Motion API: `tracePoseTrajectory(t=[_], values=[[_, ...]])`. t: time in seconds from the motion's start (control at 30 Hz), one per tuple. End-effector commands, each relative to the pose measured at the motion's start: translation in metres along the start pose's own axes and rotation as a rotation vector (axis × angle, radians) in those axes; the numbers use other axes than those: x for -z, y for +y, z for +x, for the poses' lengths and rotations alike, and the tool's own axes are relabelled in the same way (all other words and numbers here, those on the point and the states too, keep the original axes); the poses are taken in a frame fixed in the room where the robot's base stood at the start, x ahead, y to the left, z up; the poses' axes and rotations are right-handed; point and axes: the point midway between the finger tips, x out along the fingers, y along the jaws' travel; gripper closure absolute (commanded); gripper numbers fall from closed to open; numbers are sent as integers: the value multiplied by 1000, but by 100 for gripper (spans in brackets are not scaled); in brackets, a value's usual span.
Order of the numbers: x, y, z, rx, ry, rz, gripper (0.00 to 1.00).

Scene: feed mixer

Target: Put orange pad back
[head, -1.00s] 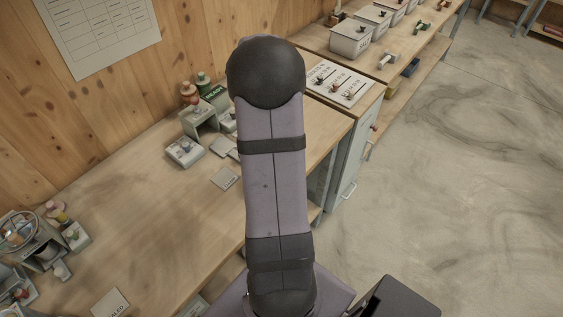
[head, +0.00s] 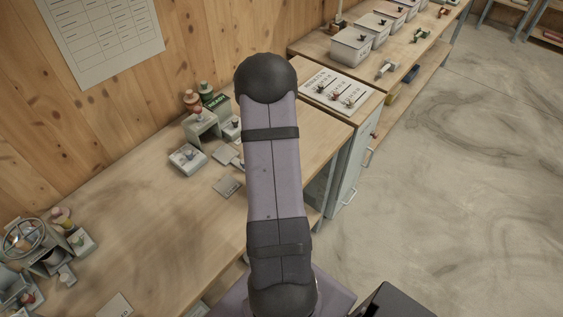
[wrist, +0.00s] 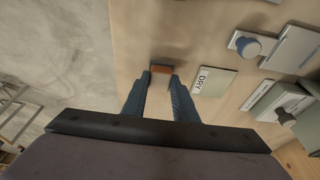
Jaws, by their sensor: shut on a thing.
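The orange pad (wrist: 161,70) is a small orange block between the fingertips of my gripper (wrist: 160,76) in the wrist view. My gripper's blue fingers are shut on it, over the pale wooden bench top. A flat plate marked DRY (wrist: 214,82) lies just to the right of the fingers. I cannot tell whether the pad touches the bench. In the head view my own arm hides the gripper and the pad.
Near plates in the wrist view is a blue knob (wrist: 248,46) on a grey base. In the head view a grey stand (head: 203,125) and a small box (head: 187,158) stand on the bench (head: 140,215). The bench's middle is mostly clear. A board with levers (head: 337,88) lies beyond my arm.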

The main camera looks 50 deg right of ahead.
Motion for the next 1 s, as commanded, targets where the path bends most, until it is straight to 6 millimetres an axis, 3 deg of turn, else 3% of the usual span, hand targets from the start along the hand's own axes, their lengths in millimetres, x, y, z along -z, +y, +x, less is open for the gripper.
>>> tracePoseTrajectory(t=[0.57,0.6,0.63,1.0], values=[[-3,0,12,1,0,0,95],[-3,0,10,1,0,0,65],[-3,0,10,1,0,0,57],[-2,0,8,1,0,0,55]])
